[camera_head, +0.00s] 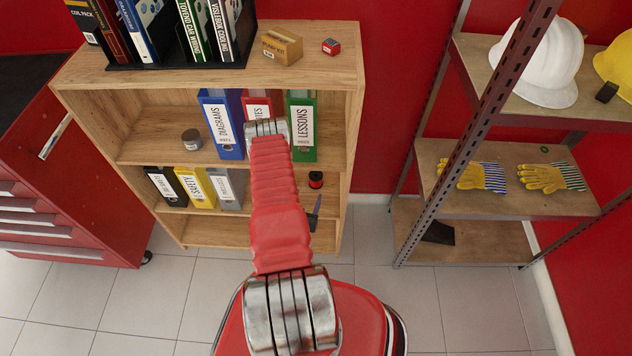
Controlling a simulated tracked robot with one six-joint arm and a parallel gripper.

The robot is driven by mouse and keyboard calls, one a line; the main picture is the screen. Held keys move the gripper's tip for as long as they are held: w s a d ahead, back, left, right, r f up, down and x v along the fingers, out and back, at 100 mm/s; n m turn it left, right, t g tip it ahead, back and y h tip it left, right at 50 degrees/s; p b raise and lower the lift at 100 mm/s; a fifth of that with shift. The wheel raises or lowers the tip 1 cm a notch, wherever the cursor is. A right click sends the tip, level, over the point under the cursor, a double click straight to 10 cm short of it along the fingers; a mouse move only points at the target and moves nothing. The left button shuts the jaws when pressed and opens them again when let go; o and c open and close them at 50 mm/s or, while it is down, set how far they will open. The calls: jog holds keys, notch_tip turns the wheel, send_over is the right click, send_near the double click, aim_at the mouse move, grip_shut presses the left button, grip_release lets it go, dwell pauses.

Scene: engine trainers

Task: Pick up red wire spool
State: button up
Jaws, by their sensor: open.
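The red wire spool (316,180) is small, with a red middle and dark ends. It stands on a lower shelf of the wooden bookcase, just right of my red arm. My arm reaches up and away across the front of the bookcase. I cannot make out my gripper; the far end of the arm is hidden behind its own nearer links. A slim dark, bluish piece (315,212) shows just below the spool beside my arm; I cannot tell what it is.
The wooden bookcase (330,85) holds blue, red and green binders, more binders lower left, a small dark tin (192,139) and a cardboard box (282,46) on top. A red tool cabinet (90,180) stands left. A metal rack with helmets and gloves stands right. Tiled floor between is clear.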

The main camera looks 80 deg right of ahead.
aim_at(314, 181)
jog(key=shift+d, duration=0.1)
jog(key=x, duration=0.8)
jog(key=shift+d+f, duration=0.15)
jog(key=shift+d, duration=0.1)
jog(key=shift+s, duration=0.1)
jog(key=shift+s+x, duration=0.2)
jog(key=shift+x, duration=2.35)
jog(key=shift+f, duration=0.1)
jog(key=shift+c, duration=0.5)
jog(key=c, duration=1)
jog(key=shift+r, duration=0.2)
jog(key=shift+c, duration=0.2)
